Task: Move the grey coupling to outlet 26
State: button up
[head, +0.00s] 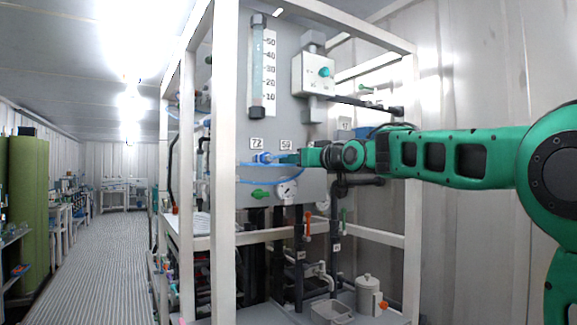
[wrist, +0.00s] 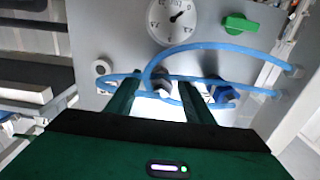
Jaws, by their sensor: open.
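The grey coupling (wrist: 161,83) sits on the grey panel (wrist: 100,25) in the wrist view, with a blue hose (wrist: 205,47) looping around it. My gripper (wrist: 159,88) is open, with one finger on each side of the grey coupling; I cannot tell whether they touch it. In the head view my gripper (head: 291,159) is close to the panel and hides the coupling. A blue coupling (wrist: 224,95) is just right of the fingers; it also shows in the head view (head: 264,157). Number plates read 72 (head: 257,143) and apparently 59 (head: 286,145). I cannot make out a plate reading 26.
A round gauge (head: 287,191) and a green valve handle (head: 260,194) sit below the couplings. A round pale fitting (wrist: 101,68) is left of the fingers in the wrist view. White frame posts (head: 222,170) stand before the panel. Dark pipes (head: 372,104) run at right.

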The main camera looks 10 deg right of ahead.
jog(key=shift+c, duration=0.6)
grip_shut()
jog(key=shift+s, duration=0.15)
jog(key=shift+v, duration=2.85)
